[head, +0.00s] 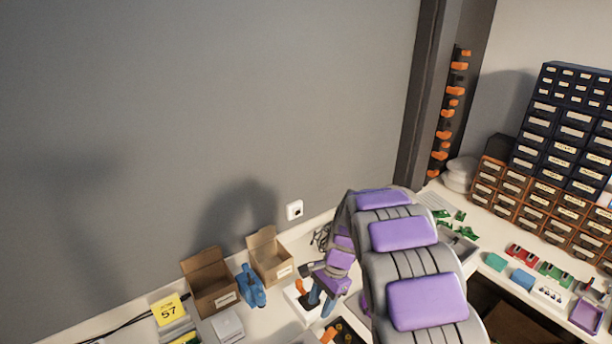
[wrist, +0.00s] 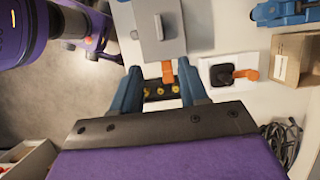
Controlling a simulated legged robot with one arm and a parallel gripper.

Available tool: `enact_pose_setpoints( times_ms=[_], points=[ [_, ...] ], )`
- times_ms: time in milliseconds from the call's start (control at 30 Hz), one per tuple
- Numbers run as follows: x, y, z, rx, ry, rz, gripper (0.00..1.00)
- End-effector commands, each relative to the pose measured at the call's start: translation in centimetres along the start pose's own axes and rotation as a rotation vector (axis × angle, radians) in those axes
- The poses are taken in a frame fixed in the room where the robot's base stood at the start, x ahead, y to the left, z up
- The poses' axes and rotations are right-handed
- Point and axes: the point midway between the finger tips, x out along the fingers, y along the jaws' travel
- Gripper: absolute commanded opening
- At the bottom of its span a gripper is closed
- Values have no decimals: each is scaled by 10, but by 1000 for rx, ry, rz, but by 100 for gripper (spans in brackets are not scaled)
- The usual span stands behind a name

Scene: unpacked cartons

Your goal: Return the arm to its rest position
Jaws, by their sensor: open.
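My arm, grey with purple pads, reaches forward over the white workbench (head: 267,325) in the head view. My gripper (head: 321,305) is at its far end, low over the bench beside a white plate with an orange handle (head: 300,287). In the wrist view my gripper (wrist: 161,78) has its two blue fingers spread apart. Between and beyond them show an orange piece (wrist: 167,72) and a dark tray (wrist: 158,91) with small yellow parts. I cannot tell how high the fingertips are above these. Nothing is seen held.
Two open cardboard cartons (head: 212,294) and a blue tool (head: 251,287) stand left of my gripper along the grey wall. A grey box (wrist: 160,27) lies ahead of the fingers in the wrist view. Drawer cabinets (head: 563,140) stand at the right. Cables (wrist: 279,143) lie on the bench.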

Motion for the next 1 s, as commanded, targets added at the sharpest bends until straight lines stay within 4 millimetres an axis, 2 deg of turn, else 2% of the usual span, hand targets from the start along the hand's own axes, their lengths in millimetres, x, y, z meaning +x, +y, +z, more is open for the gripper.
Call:
enact_pose_setpoints(
  times_ms=[133, 267, 400, 633, 833, 1000],
  points=[
    [-16, 13, 8, -38, 16, 3, 44],
    [-40, 40, 24, -113, 41, 18, 44],
    [-66, 75, 44, -209, 70, 38, 44],
    [-98, 136, 78, -371, 104, 75, 44],
    [-114, 191, 109, -517, 127, 112, 44],
    [-119, 238, 134, -645, 143, 147, 44]
  ],
)
